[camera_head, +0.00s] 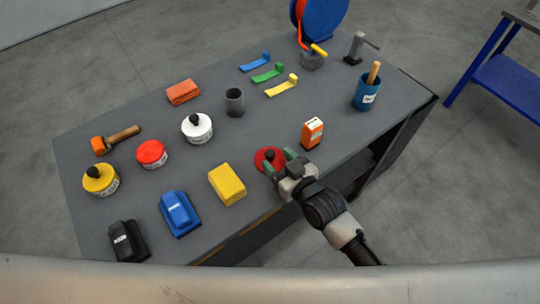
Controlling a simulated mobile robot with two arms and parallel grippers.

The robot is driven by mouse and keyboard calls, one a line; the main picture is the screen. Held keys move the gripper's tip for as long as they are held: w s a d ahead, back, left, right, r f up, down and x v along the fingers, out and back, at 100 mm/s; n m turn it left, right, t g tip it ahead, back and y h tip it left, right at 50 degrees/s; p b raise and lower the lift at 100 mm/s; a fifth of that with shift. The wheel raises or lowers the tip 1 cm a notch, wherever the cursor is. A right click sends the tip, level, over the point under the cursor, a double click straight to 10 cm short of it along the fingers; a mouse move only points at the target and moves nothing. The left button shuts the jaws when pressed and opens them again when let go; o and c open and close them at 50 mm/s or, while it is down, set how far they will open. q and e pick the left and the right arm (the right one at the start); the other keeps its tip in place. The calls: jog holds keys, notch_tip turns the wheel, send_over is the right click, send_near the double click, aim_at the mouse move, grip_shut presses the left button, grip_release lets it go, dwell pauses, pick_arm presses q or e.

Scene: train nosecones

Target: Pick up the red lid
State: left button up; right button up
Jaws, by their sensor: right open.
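The red lid (264,155) is a round red disc with a dark knob, lying on the grey table near its front edge. My right gripper (279,158) is open at the lid, with its green-tipped fingers over the right part of the disc near the knob. The gripper hides part of the lid, and I cannot tell whether the fingers touch it. A can with an open-looking red top (152,153) stands farther left, without a knob. My left gripper is not in view.
A yellow block (227,184) lies left of the lid, and an orange-and-white box (312,132) stands to its right. White-lidded (197,127) and yellow-lidded (100,179) cans, a grey cup (235,102) and a blue bucket (367,92) stand on the table (335,95).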

jog(key=shift+x, duration=1.2)
jog(key=shift+s, duration=0.1)
jog(key=shift+d, duration=0.1)
jog(key=c, duration=1)
jog(key=shift+r, duration=0.1)
jog(key=shift+c, duration=0.2)
jog(key=shift+r+b, duration=0.15)
jog(key=shift+b, duration=0.2)
jog(key=f+b+v, duration=0.2)
jog(key=v, duration=1.5)
jog(key=shift+s+d+b, duration=0.3)
jog(key=shift+s, duration=0.15)
